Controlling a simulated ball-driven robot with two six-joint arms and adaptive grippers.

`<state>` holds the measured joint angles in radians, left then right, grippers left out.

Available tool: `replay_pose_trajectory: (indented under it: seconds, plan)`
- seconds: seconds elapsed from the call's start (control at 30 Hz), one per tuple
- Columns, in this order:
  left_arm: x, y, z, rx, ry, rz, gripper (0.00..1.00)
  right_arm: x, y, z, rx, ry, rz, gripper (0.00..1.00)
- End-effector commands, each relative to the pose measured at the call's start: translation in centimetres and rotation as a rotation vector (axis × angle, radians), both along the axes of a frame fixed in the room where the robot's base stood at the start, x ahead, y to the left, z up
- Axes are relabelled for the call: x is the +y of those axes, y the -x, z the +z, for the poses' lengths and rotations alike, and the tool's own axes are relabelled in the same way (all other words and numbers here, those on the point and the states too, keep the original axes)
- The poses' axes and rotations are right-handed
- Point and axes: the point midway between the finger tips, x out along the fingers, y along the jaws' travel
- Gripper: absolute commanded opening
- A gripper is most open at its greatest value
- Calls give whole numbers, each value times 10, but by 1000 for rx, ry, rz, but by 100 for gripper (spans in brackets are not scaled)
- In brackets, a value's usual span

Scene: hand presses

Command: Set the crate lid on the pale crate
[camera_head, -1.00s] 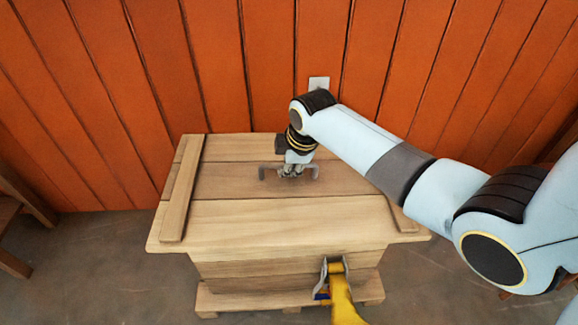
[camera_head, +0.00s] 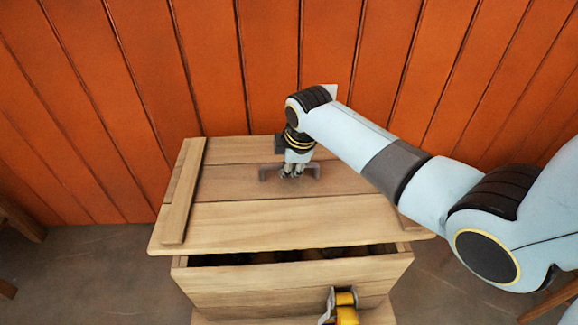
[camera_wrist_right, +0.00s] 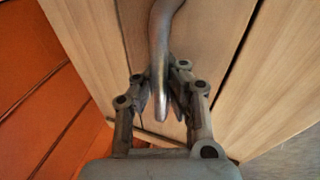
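The crate lid (camera_head: 250,222) is a set of pale wooden planks with a cross batten at each end and a grey metal handle (camera_head: 308,166) in the middle. My right gripper (camera_head: 291,172) is at the handle. In the right wrist view the gripper's fingers (camera_wrist_right: 162,100) lie on both sides of the handle bar (camera_wrist_right: 159,60), closed on it. The pale crate (camera_head: 290,282) stands under the lid. A dark gap shows between the lid's front edge and the crate's front rim, with dark contents partly visible. My left gripper is not in view.
A yellow thing with a metal bracket (camera_head: 344,305) is at the crate's front, partly cut off. An orange plank wall (camera_head: 210,70) rises close behind. Brown wooden furniture (camera_head: 18,222) stands at the left edge. Grey floor shows on both sides.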

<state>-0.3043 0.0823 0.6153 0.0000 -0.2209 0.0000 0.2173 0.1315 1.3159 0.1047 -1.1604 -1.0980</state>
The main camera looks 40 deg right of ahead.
Motion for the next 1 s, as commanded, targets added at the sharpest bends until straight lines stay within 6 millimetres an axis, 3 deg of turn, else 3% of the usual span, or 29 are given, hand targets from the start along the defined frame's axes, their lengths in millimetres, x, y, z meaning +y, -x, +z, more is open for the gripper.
replay_pose_trajectory:
  seconds: [0.43, 0.8, 1.0]
  plan:
    - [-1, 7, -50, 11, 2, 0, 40, 0, -2, -45, -6, 1, 0, 0]
    - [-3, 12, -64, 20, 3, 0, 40, 0, -3, -76, -8, 1, 1, 0]
    - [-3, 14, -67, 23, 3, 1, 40, 0, -3, -81, -8, 2, 1, 0]
